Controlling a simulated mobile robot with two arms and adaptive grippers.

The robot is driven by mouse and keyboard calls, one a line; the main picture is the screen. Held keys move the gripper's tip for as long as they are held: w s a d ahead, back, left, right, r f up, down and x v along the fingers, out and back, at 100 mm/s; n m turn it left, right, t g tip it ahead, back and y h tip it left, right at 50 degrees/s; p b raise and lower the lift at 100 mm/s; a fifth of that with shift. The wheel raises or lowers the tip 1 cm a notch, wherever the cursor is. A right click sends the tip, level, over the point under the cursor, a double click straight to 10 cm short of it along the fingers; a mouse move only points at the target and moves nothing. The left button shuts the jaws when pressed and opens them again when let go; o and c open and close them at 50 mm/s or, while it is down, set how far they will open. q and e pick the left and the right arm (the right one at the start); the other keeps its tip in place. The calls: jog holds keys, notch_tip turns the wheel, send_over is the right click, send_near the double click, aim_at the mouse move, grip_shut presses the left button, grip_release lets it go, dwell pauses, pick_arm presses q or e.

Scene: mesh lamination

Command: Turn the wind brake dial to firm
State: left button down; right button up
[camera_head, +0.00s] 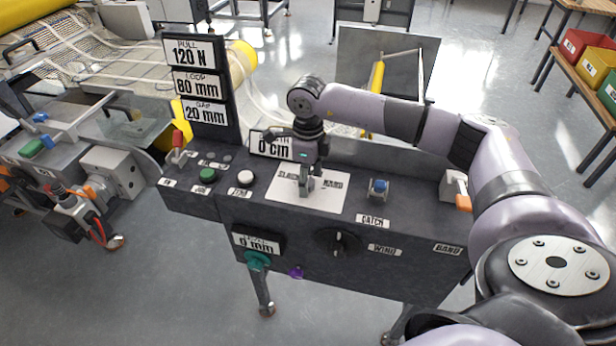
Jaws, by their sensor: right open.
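A black round dial (338,243) sits on the front face of the dark control console (215,205), just left of the "WIND" label (385,250). It has a pale upright grip; any markings around it are too small to read. My right gripper (306,188) points down over a white plate (335,199) with lettering on the console top, above and a little left of the dial. It is open and apart from the dial. It hides the middle of the plate, so I cannot tell whether it touches anything there. My left gripper is not in view.
Green (208,175) and white (246,177) buttons, a red-handled lever (178,140), a blue catch (378,187) and an orange-tipped lever (462,202) stand on the console. A teal knob (258,260) and purple knob (296,272) are low on its front. The floor before it is clear.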

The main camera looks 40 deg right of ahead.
notch_tip(320, 180, up, 12)
dwell(0.6)
dwell(0.4)
